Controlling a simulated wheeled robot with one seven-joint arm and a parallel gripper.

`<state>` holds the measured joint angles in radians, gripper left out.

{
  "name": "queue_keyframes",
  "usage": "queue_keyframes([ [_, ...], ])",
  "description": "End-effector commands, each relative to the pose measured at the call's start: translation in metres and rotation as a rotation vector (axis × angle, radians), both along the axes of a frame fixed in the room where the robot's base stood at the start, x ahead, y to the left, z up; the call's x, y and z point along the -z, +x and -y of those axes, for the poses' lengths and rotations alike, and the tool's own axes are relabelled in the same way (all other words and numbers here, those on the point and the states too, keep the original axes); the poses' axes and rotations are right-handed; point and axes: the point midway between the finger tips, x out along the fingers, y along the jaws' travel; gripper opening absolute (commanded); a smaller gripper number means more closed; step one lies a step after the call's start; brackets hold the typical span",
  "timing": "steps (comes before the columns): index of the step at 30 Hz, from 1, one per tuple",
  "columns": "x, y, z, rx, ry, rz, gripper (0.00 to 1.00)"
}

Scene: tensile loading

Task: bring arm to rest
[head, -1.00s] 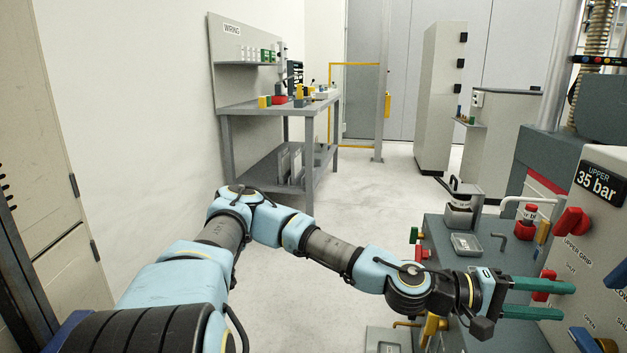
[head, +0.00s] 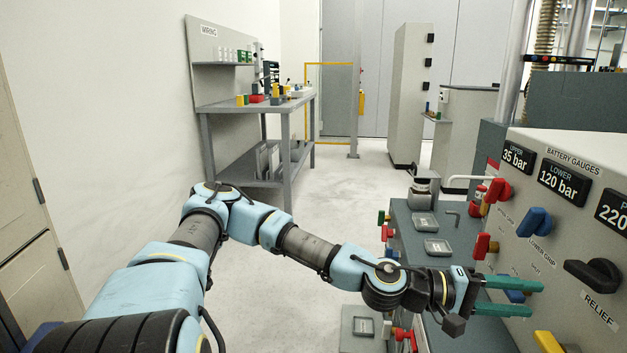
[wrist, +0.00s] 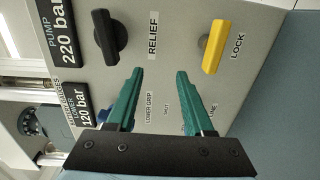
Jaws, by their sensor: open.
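My arm stretches across the lower part of the head view. My gripper (head: 510,297) is at its right end, with two green fingers spread apart and nothing between them. In the wrist view my gripper (wrist: 158,72) is also open and empty, its fingers pointing at the grey control panel (wrist: 175,45). The panel has a black relief knob (wrist: 110,37) and a yellow lock handle (wrist: 213,46). In the head view the relief knob (head: 593,273) is right of the fingers and the yellow handle (head: 549,342) is below them. I cannot tell whether the fingers touch the panel.
Red (head: 497,190) and blue (head: 534,222) handles stick out of the panel above my gripper. A dark bench (head: 415,222) with small trays lies behind my wrist. A wiring bench (head: 256,104) stands at the back left. The floor (head: 330,190) between them is clear.

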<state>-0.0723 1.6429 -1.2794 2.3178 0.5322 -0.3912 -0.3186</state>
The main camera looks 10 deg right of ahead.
Motion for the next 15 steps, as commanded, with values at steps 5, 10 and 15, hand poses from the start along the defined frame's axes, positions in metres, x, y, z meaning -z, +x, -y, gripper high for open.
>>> queue_keyframes([
  [5, 0.022, -0.007, -0.009, 0.038, 0.059, 0.047, 0.53],
  [10, 0.052, -0.012, -0.023, 0.084, 0.142, 0.105, 0.53],
  [15, 0.092, -0.011, -0.048, 0.140, 0.262, 0.187, 0.53],
])
